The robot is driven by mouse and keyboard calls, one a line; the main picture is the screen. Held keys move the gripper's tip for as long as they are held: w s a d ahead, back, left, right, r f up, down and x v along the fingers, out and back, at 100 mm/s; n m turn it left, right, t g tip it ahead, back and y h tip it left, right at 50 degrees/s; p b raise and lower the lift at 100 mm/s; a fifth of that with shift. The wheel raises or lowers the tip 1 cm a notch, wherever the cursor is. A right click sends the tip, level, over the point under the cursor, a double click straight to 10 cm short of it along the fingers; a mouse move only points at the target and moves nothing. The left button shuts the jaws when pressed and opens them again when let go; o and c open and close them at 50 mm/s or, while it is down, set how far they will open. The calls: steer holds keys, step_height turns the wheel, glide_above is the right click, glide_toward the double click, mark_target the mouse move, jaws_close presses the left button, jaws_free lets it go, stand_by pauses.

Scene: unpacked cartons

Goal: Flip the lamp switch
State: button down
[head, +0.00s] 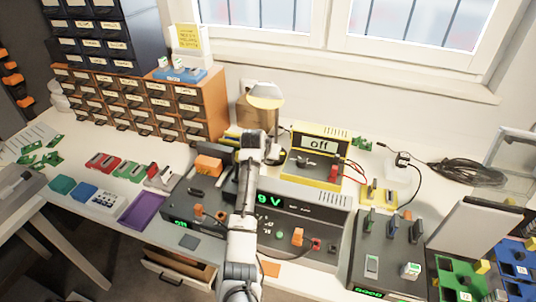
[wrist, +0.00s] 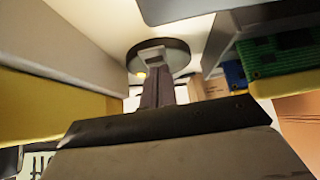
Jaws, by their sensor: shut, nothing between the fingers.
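A desk lamp with a cream shade (head: 265,100) on a grey stem (head: 279,127) stands against the wall, behind my arm in the head view.
A yellow instrument reading "off" (head: 318,146) stands close right of my gripper, and a grey unit (head: 300,222) lies under my arm. Brown drawers (head: 192,110) are to the left. In the wrist view a yellow surface (wrist: 45,108) and green boards (wrist: 280,55) flank the fingers closely.

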steer(key=shift+s+f, duration=0.1)
steer(key=shift+f, duration=0.2)
steer(key=shift+r, duration=0.1)
steer(key=shift+r, duration=0.15)
steer(key=shift+r+p, duration=0.7)
steer(key=shift+p, duration=0.05)
steer(key=b+v, duration=0.3)
steer(key=v, duration=1)
steer(key=shift+s+r, duration=0.25)
steer(key=shift+a, duration=0.1)
